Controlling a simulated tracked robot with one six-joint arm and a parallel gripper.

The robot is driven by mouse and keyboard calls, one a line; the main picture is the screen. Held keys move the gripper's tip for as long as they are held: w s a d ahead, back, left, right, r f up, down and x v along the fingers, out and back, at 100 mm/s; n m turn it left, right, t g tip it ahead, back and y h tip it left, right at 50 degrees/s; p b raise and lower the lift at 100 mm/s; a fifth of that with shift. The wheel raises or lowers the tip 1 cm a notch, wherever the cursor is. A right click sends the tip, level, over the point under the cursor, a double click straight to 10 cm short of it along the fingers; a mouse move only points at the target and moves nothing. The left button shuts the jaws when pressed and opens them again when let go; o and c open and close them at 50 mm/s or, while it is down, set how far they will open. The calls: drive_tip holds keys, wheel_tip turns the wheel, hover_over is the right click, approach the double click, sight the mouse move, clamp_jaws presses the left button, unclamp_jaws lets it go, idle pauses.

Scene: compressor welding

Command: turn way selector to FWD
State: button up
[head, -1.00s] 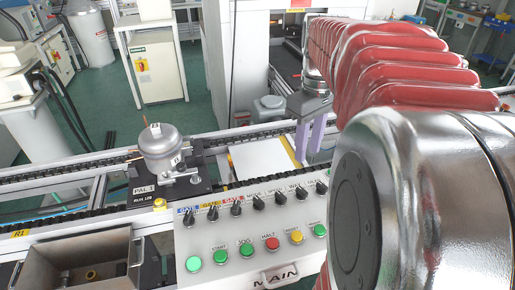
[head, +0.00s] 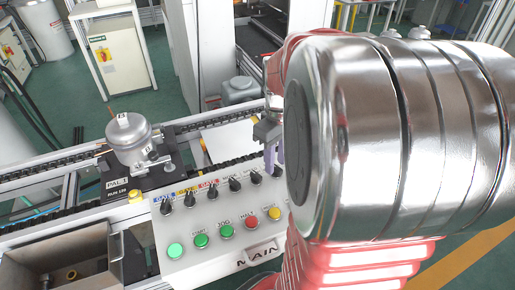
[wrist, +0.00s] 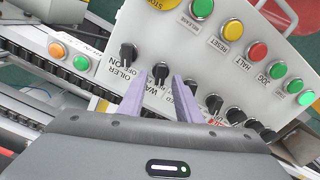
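The way selector is a black rotary knob (wrist: 161,72) on the white control panel (wrist: 215,60), under a partly covered label beginning "WA". In the wrist view the fingertips lie either side of the way knob's lower end; contact cannot be told. In the head view my gripper (head: 272,155) is over the panel's right end, partly hidden by my arm. The knob's setting is unclear.
The oiler knob (wrist: 127,53) is close on one side of the way knob, and another selector (wrist: 213,103) is on the other. Green, red and yellow push buttons (head: 226,231) line the panel's front. A conveyor with a metal compressor (head: 132,140) is behind.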

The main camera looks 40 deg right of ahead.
drive_tip(key=shift+f, duration=0.55)
drive_tip(key=shift+c, duration=0.7)
clamp_jaws()
drive_tip(key=shift+a, duration=0.1)
